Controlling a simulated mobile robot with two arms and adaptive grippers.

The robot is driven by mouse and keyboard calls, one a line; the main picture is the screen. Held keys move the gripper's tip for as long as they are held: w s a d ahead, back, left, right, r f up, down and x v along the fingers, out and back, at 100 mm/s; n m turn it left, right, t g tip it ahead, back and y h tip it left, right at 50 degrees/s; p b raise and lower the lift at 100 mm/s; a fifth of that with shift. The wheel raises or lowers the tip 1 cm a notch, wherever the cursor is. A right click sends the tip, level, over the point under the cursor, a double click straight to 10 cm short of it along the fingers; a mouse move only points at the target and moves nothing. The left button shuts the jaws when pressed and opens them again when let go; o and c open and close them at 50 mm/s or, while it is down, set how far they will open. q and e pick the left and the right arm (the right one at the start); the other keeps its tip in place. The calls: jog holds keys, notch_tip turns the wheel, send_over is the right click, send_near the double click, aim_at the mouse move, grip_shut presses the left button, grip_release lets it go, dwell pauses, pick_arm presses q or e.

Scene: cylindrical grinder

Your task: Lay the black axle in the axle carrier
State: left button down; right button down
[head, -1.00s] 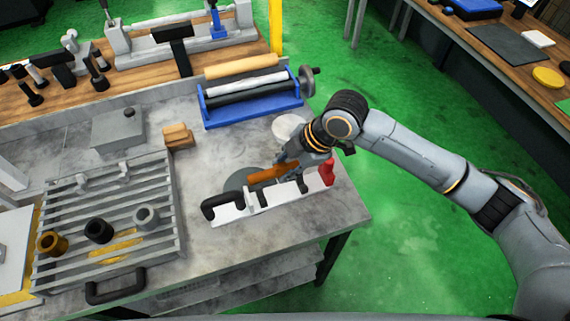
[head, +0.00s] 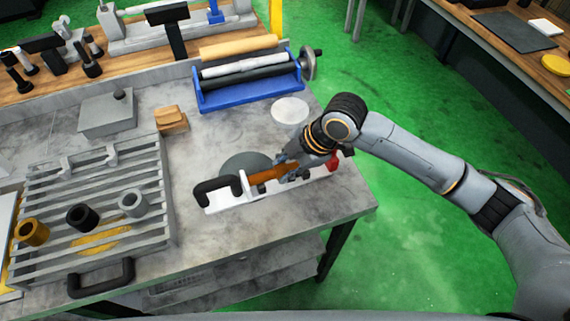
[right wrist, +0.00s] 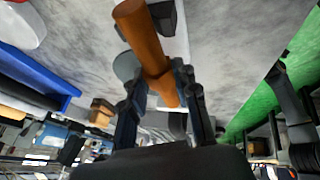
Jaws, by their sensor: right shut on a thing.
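My right gripper (head: 287,166) is shut on an orange-brown rod (head: 262,175). The rod also shows between the fingers in the right wrist view (right wrist: 145,40). The gripper holds it along a white carrier (head: 224,205) with a black arched handle at its left end and a red piece (head: 332,163) at its right end. I cannot tell whether the rod touches the carrier. The gripper and rod hide part of it. A long black bar (head: 248,80) lies in the blue tray, and a short black hollow cylinder (head: 82,217) stands on the slatted rack. My left gripper is not in view.
The blue tray (head: 225,104) with a crank stands behind the carrier. The slatted rack (head: 150,205) is at the left, with brass and grey cylinders too. A grey disc (head: 238,162) and a white disc (head: 290,110) lie on the bench. The bench's right edge is close to the carrier.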

jog(key=shift+r, duration=0.1)
jog(key=c, duration=0.9)
grip_release()
jog(key=shift+c, duration=0.2)
jog(key=v, duration=1.2)
